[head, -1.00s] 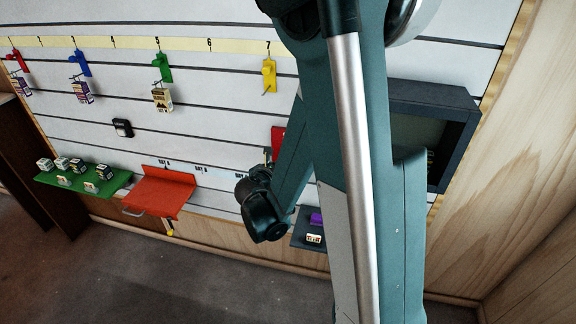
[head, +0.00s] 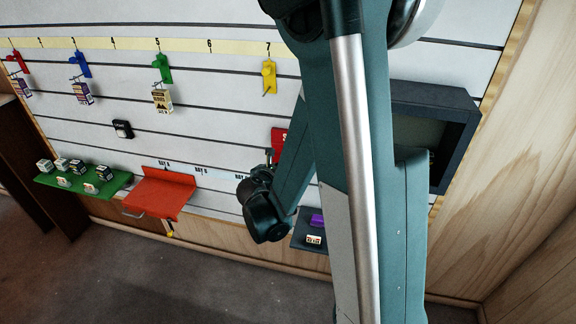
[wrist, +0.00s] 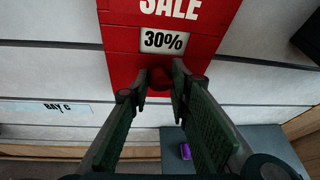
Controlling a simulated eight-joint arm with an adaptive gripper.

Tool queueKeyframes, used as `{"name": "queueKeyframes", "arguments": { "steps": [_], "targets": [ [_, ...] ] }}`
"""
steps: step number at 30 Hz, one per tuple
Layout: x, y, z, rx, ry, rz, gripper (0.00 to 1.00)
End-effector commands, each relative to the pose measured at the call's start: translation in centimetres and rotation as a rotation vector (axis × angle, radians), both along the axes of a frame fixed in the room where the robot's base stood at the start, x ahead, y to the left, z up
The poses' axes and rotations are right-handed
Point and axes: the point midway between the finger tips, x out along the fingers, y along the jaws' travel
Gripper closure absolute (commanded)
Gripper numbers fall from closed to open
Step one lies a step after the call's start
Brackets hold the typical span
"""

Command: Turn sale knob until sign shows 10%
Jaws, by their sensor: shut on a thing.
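The red sale sign (wrist: 168,52) fills the top middle of the wrist view. Its white window (wrist: 164,41) reads 30%. The sale knob (wrist: 160,79) is a dark red shape just below the window, partly hidden by my fingers. My gripper (wrist: 160,84) is shut on the knob, one finger on each side. In the head view, only the left part of the sign (head: 278,139) shows; my arm covers the rest, and the knob cannot be made out there.
A dark shelf (head: 300,240) with a purple item (head: 317,220) lies below the sign. A dark box frame (head: 455,96) is on the wall to the right. A red shelf (head: 160,190) and a green shelf (head: 110,193) are at left. Hooks with tags hang above.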

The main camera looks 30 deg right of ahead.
Motion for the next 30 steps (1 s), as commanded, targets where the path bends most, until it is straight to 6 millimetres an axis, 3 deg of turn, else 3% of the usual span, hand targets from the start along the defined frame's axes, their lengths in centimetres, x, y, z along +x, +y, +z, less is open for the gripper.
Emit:
{"name": "queueKeyframes", "arguments": {
  "steps": [11,30],
  "targets": [
    [-0.26,-0.21,-0.07,0.14,-0.138,-0.002,0.92],
    [-0.6,-0.62,-0.25,0.559,-0.559,-0.002,0.92]
  ]
}}
